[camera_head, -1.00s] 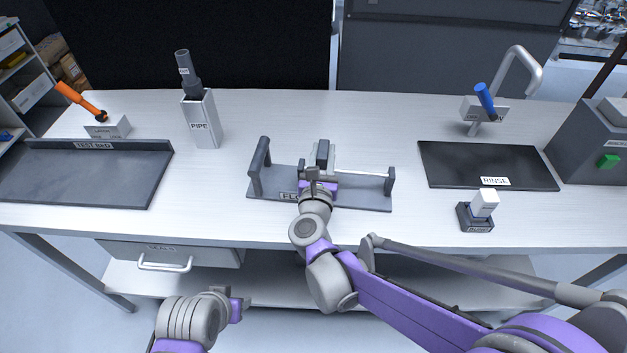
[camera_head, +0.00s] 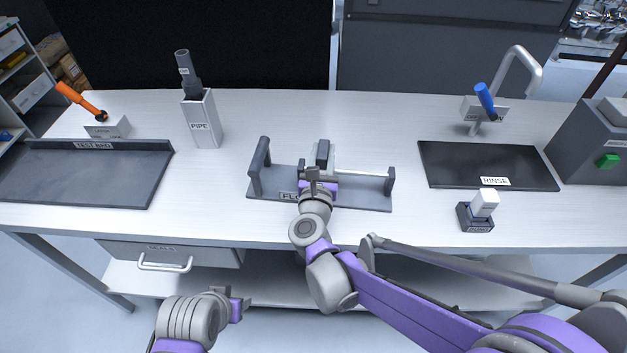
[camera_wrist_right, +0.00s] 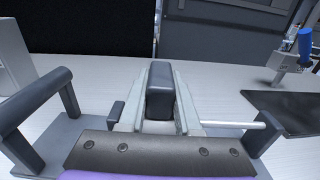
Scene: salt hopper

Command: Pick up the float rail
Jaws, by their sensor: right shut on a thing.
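The float rail (camera_head: 358,174) is a thin pale rod with a dark upright block (camera_wrist_right: 160,92) as its grip. It lies in a dark cradle (camera_head: 262,180) with raised ends at the middle of the bench, its label partly covered. The rod's right end is at the cradle's right post. My right gripper (camera_head: 323,158) reaches in from the front and is shut on the dark block, with a pale finger on each side in the wrist view. The rail's left part is mostly hidden. My left gripper (camera_head: 238,304) hangs in front of the bench, away from the rail; its jaw opening is unclear.
A pipe holder (camera_head: 202,122) and a dark test bed tray (camera_head: 80,180) stand left. Right are a dark rinse mat (camera_head: 485,165), a tap (camera_head: 520,70), a small dark stand with a white block (camera_head: 484,204) and a grey machine (camera_head: 590,140). Bare bench surrounds the cradle.

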